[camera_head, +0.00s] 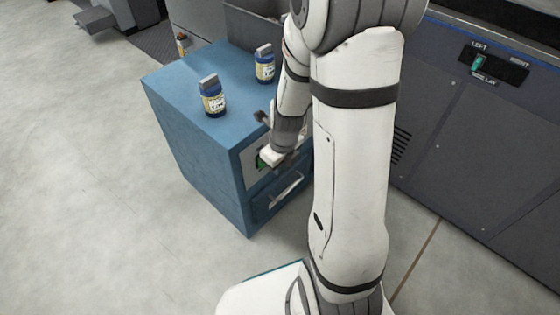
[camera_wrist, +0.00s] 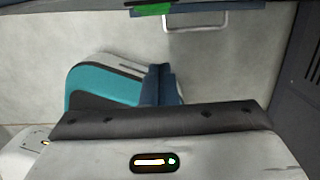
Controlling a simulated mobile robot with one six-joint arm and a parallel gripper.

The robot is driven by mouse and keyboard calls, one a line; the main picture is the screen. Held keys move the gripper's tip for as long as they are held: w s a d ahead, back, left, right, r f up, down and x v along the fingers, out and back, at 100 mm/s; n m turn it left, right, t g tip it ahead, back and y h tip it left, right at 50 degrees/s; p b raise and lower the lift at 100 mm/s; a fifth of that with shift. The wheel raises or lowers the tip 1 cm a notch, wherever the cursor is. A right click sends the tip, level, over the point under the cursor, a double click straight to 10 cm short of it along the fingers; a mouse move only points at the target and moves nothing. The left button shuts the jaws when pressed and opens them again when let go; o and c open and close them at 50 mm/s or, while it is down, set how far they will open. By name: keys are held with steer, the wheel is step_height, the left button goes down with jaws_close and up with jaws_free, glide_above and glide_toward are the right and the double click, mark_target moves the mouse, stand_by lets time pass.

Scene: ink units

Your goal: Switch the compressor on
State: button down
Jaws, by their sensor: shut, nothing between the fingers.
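A blue cabinet (camera_head: 205,150) stands left of my arm in the head view. A green switch-like part (camera_head: 259,162) sits on its front face, above the drawer, mostly hidden by my gripper. Its green part also shows at the top edge of the wrist view (camera_wrist: 152,9). No compressor label is readable on it, and its position cannot be told. My gripper (camera_head: 271,159) is close to this part in the head view; contact is unclear. In the wrist view my gripper's fingers (camera_wrist: 161,84) are together, with nothing between them.
The cabinet drawer has a metal handle (camera_head: 283,189). A dark machine at right carries a teal lever (camera_head: 477,63) between LEFT and RIGHT. Floor at left is clear.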

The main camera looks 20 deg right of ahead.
steer(key=w, duration=0.1)
steer(key=w+a+f+b, duration=0.1)
steer(key=w+a, duration=0.1)
steer(key=shift+w+f, duration=0.35)
steer(key=shift+r, duration=0.1)
steer(key=shift+w+a+f+p, duration=0.1)
steer(key=shift+w+f+p, duration=0.15)
steer(key=shift+p, duration=0.45)
steer(key=shift+r, duration=0.15)
